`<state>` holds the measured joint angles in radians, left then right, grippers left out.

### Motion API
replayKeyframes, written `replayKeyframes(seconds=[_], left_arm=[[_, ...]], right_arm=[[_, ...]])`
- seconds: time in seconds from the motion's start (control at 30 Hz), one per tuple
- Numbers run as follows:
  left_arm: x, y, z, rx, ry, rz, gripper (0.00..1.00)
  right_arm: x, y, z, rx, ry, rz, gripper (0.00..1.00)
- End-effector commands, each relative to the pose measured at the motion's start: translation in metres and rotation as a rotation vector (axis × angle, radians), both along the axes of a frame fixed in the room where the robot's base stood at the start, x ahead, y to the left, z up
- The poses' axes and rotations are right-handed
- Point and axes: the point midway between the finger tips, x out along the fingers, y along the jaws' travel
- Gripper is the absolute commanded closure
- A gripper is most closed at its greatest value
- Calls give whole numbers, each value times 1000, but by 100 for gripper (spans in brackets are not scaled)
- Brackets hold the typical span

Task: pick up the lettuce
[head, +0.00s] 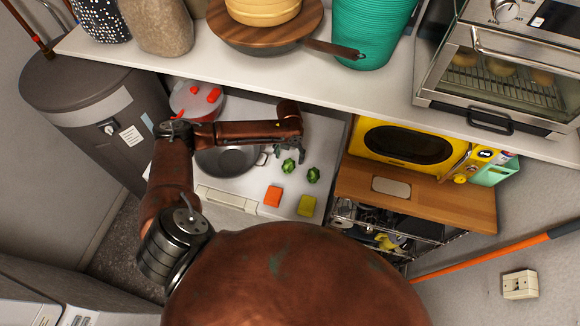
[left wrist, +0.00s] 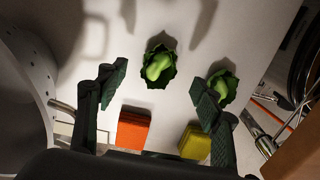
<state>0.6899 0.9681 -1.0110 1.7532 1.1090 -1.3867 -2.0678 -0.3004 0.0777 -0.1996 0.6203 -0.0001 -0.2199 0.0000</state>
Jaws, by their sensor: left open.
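Two small green lettuce-like heads lie on the white surface below the shelf. The left lettuce (head: 289,166) also shows in the left wrist view (left wrist: 158,67), between my fingers in the picture. The right lettuce (head: 313,175) shows in the left wrist view (left wrist: 226,88) beside and partly behind the right finger. My left gripper (head: 291,152) is open and empty, just behind the left lettuce in the head view; it also shows in the left wrist view (left wrist: 158,80). Neither lettuce is gripped. My right gripper is not in view.
An orange block (head: 272,197) and a yellow-green block (head: 307,206) lie near the lettuces. A grey pan (head: 230,161) stands at left, partly under my arm. The shelf (head: 245,77) overhangs behind. A wooden board (head: 430,196) and yellow microwave (head: 410,145) are at right.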

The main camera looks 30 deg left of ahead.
Motion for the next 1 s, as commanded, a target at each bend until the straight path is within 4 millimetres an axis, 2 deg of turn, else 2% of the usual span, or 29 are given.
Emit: replayKeyframes(seconds=[0.27, 0.43, 0.73, 1.0], left_arm=[[-8, -2, -33, -3, 3, 2, 40], [-7, -1, -54, -2, 1, 2, 40], [-7, -1, -58, -2, -1, 2, 41], [-7, -1, -58, -2, -1, 2, 59]], right_arm=[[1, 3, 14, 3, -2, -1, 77], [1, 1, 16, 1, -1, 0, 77], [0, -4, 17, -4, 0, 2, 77], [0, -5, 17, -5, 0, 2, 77]])
